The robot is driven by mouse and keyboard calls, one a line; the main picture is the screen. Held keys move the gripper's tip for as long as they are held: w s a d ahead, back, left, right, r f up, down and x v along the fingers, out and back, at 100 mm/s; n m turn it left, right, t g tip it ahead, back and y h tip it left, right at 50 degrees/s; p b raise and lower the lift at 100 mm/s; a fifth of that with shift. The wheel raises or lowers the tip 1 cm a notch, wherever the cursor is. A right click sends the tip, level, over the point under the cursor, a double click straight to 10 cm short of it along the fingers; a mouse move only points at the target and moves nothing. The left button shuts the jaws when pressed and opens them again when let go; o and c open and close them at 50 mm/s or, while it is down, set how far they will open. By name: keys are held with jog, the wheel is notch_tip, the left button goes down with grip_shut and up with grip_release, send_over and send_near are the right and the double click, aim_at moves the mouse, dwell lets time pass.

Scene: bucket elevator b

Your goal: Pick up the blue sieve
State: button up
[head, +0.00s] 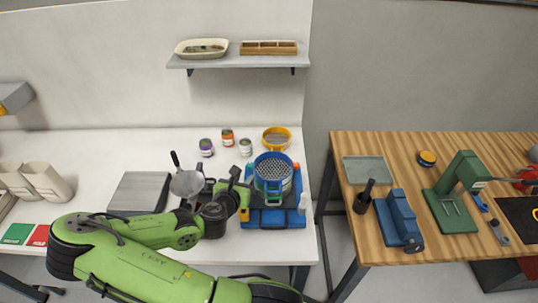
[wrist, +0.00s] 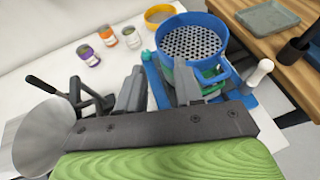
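The blue sieve (head: 273,161) is a round blue ring with a perforated grey plate and a handle loop at the front. It sits high on a blue stand (head: 272,218) on the white table. The wrist view shows the sieve (wrist: 195,42) at the upper right. My gripper (head: 241,182) is just left of the sieve. In the wrist view my gripper (wrist: 160,72) has its two fingers apart with nothing held between them. The right finger overlaps the front left of the sieve; I cannot tell whether it touches.
A yellow sieve (head: 276,138) and several small cans (head: 227,137) stand behind. A metal scoop (head: 186,182) is left of my gripper. A white bottle (head: 304,203) stands right of the stand. A wooden table (head: 370,145) lies right, past a gap.

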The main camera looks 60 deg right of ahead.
send_near(256, 160)
jog(key=s+x, duration=0.1)
jog(key=x, duration=0.5)
jog(key=w+p+x, duration=0.1)
jog(key=x, duration=0.2)
jog(key=shift+a, duration=0.1)
jog(key=shift+a+r, duration=0.1)
jog(key=shift+a, duration=0.1)
jog(key=shift+c, duration=1.4)
grip_shut()
